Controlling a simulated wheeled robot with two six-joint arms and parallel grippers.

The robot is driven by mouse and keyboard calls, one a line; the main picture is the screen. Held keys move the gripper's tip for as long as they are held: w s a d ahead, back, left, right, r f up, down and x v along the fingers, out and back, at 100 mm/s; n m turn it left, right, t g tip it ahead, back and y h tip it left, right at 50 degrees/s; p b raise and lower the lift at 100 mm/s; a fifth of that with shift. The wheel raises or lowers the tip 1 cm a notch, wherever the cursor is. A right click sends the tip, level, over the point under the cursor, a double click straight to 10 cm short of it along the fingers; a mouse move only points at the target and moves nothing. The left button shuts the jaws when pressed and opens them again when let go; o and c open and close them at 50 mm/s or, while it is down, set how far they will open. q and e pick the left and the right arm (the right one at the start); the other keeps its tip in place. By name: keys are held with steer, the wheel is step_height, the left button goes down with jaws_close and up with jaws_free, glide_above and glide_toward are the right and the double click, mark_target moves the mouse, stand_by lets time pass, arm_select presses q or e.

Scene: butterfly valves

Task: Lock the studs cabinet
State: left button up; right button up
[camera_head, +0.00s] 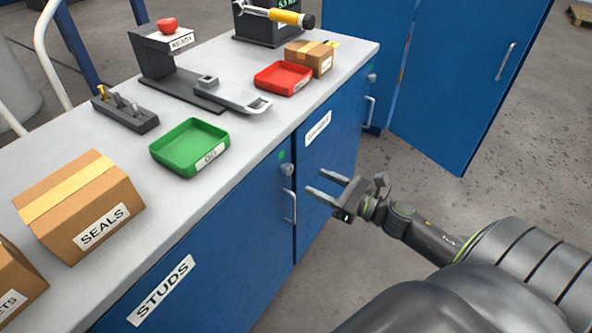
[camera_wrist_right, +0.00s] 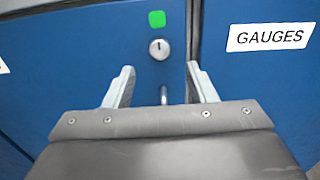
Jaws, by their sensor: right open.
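The studs cabinet (camera_head: 235,235) is blue, with a STUDS label on its closed door. A round silver lock (camera_head: 287,170) and a vertical bar handle (camera_head: 290,206) are near the door's right edge, with a green square (camera_head: 281,154) above. In the right wrist view the lock (camera_wrist_right: 159,49) shows a dark, roughly upright slot; the handle (camera_wrist_right: 164,95) is partly hidden by my gripper. My right gripper (camera_head: 315,181) is open and empty, apart from the cabinet front, its fingers pointing towards the lock area. My left gripper is out of view.
The neighbouring cabinet's label (camera_wrist_right: 270,37) reads GAUGES. On the worktop are a green tray (camera_head: 190,147), a red tray (camera_head: 283,78), a SEALS box (camera_head: 80,205) and a black block (camera_head: 125,110) with small upright pieces. A blue door (camera_head: 455,80) stands open at the back right.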

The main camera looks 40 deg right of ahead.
mark_target(291, 170)
steer(key=p+x, duration=0.2)
steer(key=x, duration=0.5)
steer(key=shift+s+r+p, duration=0.1)
steer(key=shift+p, duration=0.25)
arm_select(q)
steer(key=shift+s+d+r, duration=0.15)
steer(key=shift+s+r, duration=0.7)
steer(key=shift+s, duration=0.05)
arm_select(e)
steer(key=shift+w+a, duration=0.2)
steer(key=shift+w, duration=0.2)
steer(key=c, duration=1)
